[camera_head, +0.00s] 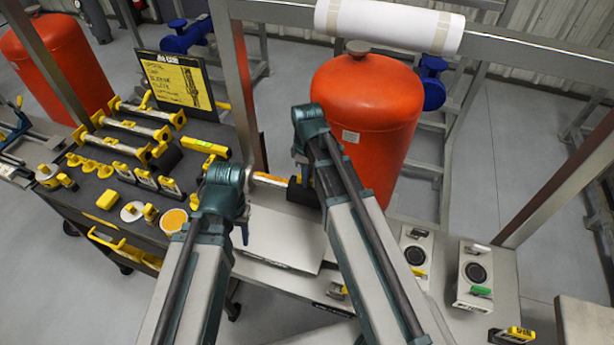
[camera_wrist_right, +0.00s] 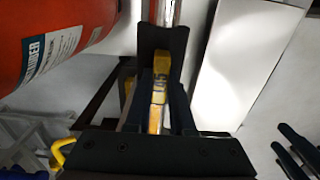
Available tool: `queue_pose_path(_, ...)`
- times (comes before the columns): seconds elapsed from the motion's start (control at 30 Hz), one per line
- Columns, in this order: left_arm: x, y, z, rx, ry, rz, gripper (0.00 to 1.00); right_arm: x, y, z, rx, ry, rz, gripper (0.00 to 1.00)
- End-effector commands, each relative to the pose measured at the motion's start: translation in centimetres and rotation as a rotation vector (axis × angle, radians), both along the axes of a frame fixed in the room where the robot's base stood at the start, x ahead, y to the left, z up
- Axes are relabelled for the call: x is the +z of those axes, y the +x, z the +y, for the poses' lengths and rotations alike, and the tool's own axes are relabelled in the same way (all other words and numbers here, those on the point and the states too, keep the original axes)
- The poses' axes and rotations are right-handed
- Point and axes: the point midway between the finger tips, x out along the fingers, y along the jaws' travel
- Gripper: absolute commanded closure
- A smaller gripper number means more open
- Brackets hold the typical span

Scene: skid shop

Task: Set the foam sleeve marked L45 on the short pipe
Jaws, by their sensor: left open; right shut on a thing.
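My right gripper (camera_wrist_right: 158,105) is shut on a dark foam sleeve (camera_wrist_right: 160,40) with a yellow label; the label's marking looks like L45 but is small. A shiny metal pipe (camera_wrist_right: 166,12) runs on from the sleeve's far end in the right wrist view. I cannot tell whether the sleeve sits around it or only against it. In the head view a short pipe with an orange band (camera_head: 270,180) lies between my two wrists, its right end at dark parts (camera_head: 303,192). My left gripper (camera_wrist_right: 279,136) shows two dark, spread, empty fingers at the right edge of the wrist view.
A large red tank (camera_head: 368,110) stands just behind the right arm. A dark cart (camera_head: 85,205) at left holds pipes (camera_head: 140,125) with yellow ends and several small yellow parts. A sign board (camera_head: 172,85) stands behind.

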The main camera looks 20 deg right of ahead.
Motion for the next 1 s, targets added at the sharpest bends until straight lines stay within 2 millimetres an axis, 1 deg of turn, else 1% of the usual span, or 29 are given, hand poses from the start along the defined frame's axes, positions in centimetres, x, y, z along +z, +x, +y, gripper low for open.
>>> queue_pose_path(0.13, -0.44, 0.0, 0.0, 0.0, 0.0, 0.0, 0.5, -0.45, 0.0, 0.0, 0.0, 0.0, 0.0, 1.0)
queue_pose_path(0.37, -0.41, 0.0, 0.0, 0.0, 0.0, 0.0, 0.5, -0.41, 0.0, 0.0, 0.0, 0.0, 0.0, 1.0)
queue_pose_path(0.4, -0.41, 0.0, 0.0, 0.0, 0.0, 0.0, 0.5, -0.41, 0.0, 0.0, 0.0, 0.0, 0.0, 0.73)
queue_pose_path(0.57, -0.41, 0.0, 0.0, 0.0, 0.0, 0.0, 0.5, -0.41, 0.0, 0.0, 0.0, 0.0, 0.0, 0.44)
queue_pose_path(0.77, -0.41, 0.0, 0.0, 0.0, 0.0, 0.0, 0.5, -0.41, 0.0, 0.0, 0.0, 0.0, 0.0, 0.43)
queue_pose_path(0.83, -0.41, 0.0, 0.0, 0.0, 0.0, 0.0, 0.5, -0.41, 0.0, 0.0, 0.0, 0.0, 0.0, 0.52)
queue_pose_path(1.0, -0.41, 0.0, 0.0, 0.0, 0.0, 0.0, 0.5, -0.41, 0.0, 0.0, 0.0, 0.0, 0.0, 0.53)
